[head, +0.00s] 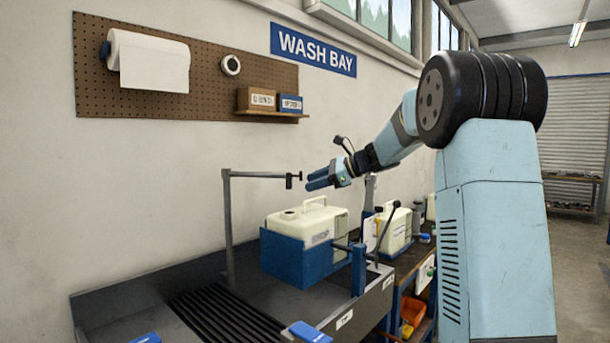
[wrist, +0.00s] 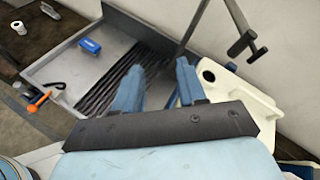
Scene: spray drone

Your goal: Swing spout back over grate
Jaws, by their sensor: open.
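The grey spout (head: 258,174) is a thin horizontal pipe on an upright post at the back of the wash basin. Its end hangs down above the white tank, to the right of the grate. In the wrist view the spout (wrist: 238,18) shows at the top right, with its dark end piece. The grate (head: 222,316) is a set of dark slats in the basin floor; it also shows in the wrist view (wrist: 108,88), partly behind the fingers. My gripper (head: 318,180) is open and empty, close to the right of the spout end in the head view, and not touching it in the wrist view (wrist: 157,82).
The white tank (head: 312,217) sits in a blue holder (head: 284,258) below the spout end and my gripper. A blue brush-like object (wrist: 90,45) lies in the basin (wrist: 62,70). A second white tank (head: 396,228) stands farther right. The space above the grate looks clear.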

